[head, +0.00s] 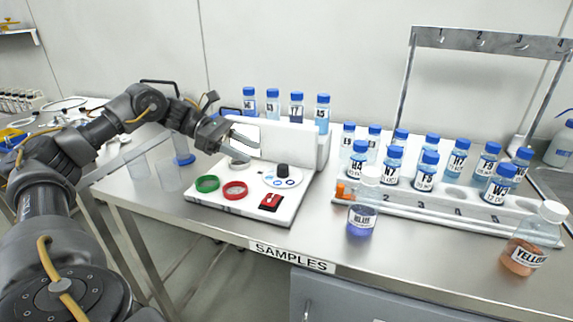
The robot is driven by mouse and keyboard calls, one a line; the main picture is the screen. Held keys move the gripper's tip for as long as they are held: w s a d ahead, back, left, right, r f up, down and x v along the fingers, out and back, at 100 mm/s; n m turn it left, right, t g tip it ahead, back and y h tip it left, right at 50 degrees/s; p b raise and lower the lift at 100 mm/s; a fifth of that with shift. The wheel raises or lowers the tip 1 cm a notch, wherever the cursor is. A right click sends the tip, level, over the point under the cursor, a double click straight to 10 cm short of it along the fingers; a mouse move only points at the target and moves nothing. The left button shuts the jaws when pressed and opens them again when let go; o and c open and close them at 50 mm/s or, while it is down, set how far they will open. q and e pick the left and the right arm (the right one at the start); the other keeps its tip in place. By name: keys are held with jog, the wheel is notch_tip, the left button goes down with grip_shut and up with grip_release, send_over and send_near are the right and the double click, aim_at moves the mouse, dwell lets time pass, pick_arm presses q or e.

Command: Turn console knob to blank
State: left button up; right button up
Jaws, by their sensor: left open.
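The white console (256,205) stands on the steel bench, left of the middle. Its black knob (283,170) sits upright on a pale round dial with blue marks. A red switch (270,202), a green ring (207,184) and a red ring (235,190) are on the console's front. My left gripper (241,145) is open and empty, above the back left part of the console and apart from the knob, to its upper left. Where the knob points is too small to tell. My right gripper is not in view.
Several blue-capped bottles stand behind the console and in the rack (470,219) to the right. A BLUE bottle (362,215) stands near the bench's front edge, a YELLOW bottle (533,240) at far right. Clear empty beakers (168,172) stand left of the console.

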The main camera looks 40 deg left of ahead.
aim_at(280, 166)
pick_arm(q)
jog(key=x, duration=1)
jog(key=shift+w+d, duration=0.1)
jog(key=shift+d, duration=0.1)
jog(key=c, duration=1)
